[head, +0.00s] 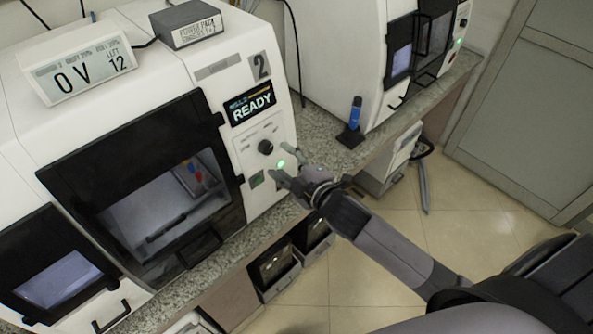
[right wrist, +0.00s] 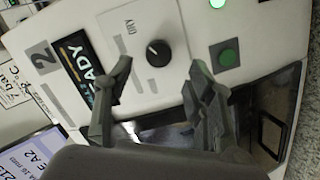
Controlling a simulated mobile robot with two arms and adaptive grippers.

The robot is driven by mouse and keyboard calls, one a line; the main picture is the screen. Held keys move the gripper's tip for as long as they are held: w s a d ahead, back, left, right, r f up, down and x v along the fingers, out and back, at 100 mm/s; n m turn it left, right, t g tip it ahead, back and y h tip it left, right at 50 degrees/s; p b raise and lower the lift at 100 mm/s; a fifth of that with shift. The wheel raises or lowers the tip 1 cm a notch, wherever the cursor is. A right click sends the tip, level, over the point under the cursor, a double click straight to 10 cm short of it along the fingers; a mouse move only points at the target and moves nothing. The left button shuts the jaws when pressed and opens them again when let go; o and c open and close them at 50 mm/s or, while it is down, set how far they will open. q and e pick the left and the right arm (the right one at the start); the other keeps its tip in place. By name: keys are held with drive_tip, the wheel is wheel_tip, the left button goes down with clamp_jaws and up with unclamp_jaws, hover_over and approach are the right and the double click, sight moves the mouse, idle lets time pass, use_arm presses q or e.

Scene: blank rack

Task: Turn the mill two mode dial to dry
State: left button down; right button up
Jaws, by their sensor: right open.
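Mill two is the white machine (head: 217,72) with a "2" label and a display (head: 250,103) reading READY. Its mode dial (head: 265,147) is a round black knob on the front panel below the display. In the right wrist view the dial (right wrist: 158,52) shows a small pale mark, and lettering that looks like DRY stands near it. My right gripper (head: 280,160) is open and empty, just in front of the panel. In the right wrist view its two fingers (right wrist: 158,72) are spread to either side of the dial's line, apart from the knob. My left gripper is not in view.
A green button (right wrist: 228,57) and a lit green lamp (right wrist: 217,3) sit near the dial. The mill's black-framed window (head: 120,205) is left of the panel. A blue object (head: 355,113) on a dark base stands on the counter, before another white machine (head: 345,50).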

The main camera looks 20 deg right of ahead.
drive_tip(key=v, duration=0.6)
drive_tip(key=shift+s, duration=0.15)
drive_tip(key=s+d+f+m+g+h+b, duration=0.1)
drive_tip(key=s+d+f+m+g+b, duration=0.15)
drive_tip(key=f, duration=1.15)
drive_tip(key=s+d+f+m+g+h+b, duration=0.1)
drive_tip(key=s+d+f+m+g+b, duration=0.15)
drive_tip(key=f, duration=1.05)
drive_tip(key=s+d+f+m+g+h+b, duration=0.15)
drive_tip(key=s+f, duration=0.25)
drive_tip(key=f, duration=1)
drive_tip(key=s+a+f+m+g+b, duration=0.1)
drive_tip(key=s+f+m+g+b, duration=0.1)
drive_tip(key=s+f, duration=1)
drive_tip(key=s+a+f+m+g+b, duration=0.1)
drive_tip(key=s+f+m+g+b, duration=0.2)
drive_tip(key=s+f, duration=1)
drive_tip(key=s+g+b, duration=0.1)
drive_tip(key=s+g, duration=0.1)
drive_tip(key=s, duration=0.3)
drive_tip(key=shift+s+a+f+m, duration=0.15)
drive_tip(key=shift+s+f+m, duration=0.1)
drive_tip(key=shift+f+m, duration=0.1)
